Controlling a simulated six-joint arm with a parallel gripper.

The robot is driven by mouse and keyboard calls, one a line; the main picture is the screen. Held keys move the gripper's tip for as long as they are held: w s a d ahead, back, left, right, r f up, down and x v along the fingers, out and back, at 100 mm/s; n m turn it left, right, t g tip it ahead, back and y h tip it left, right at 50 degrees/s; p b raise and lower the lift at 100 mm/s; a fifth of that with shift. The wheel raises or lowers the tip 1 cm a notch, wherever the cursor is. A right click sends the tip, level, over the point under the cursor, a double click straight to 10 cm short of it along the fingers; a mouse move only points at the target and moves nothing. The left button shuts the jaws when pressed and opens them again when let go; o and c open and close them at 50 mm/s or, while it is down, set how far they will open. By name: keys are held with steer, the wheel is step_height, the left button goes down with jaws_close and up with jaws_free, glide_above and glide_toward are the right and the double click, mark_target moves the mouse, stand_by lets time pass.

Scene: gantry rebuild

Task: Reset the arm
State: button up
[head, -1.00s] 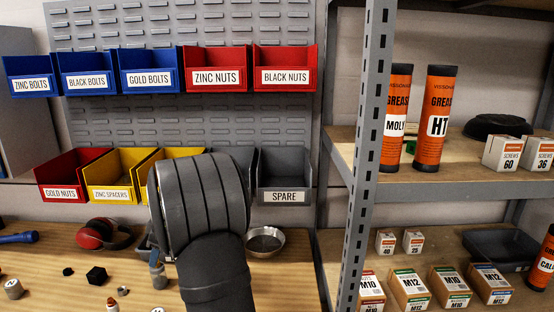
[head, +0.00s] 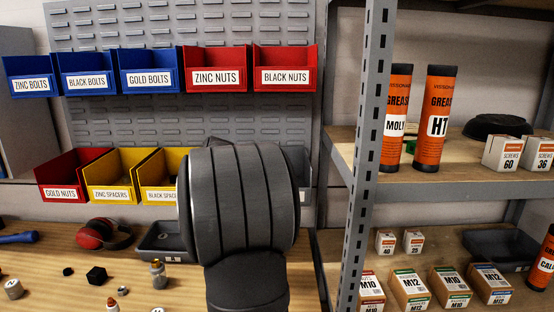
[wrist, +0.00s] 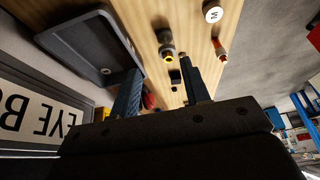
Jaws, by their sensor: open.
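My gripper (wrist: 160,68) shows in the wrist view with its two dark blue ribbed fingers apart. Nothing is between the fingertips. They point over the wooden bench, which lies behind them in that view. In the head view my large grey arm stands in front of the bench and the lower bins, and it hides the gripper.
A dark tray (wrist: 85,45) lies near the left finger in the wrist view; a small bottle (head: 158,274) stands on the bench (head: 60,285). Red earmuffs (head: 100,234) lie farther left. Bins line the back panel (head: 200,125). A shelf post (head: 370,150) stands right of my arm.

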steer(key=s+a+f, duration=0.3)
steer(key=a+f, duration=0.2)
steer(key=a, duration=0.4)
steer(key=s+a+f, duration=0.3)
steer(key=a+f, duration=0.1)
steer(key=a, duration=0.6)
steer(key=s+a+f, duration=0.4)
steer(key=a+f, duration=0.1)
steer(key=a, duration=0.5)
steer(key=shift+s+a+f, duration=0.1)
steer(key=shift+a+f, duration=0.05)
steer(key=shift+f, duration=0.2)
steer(key=shift+s+a+f, duration=0.1)
steer(key=shift+a+f, duration=0.15)
steer(key=shift+f, duration=0.3)
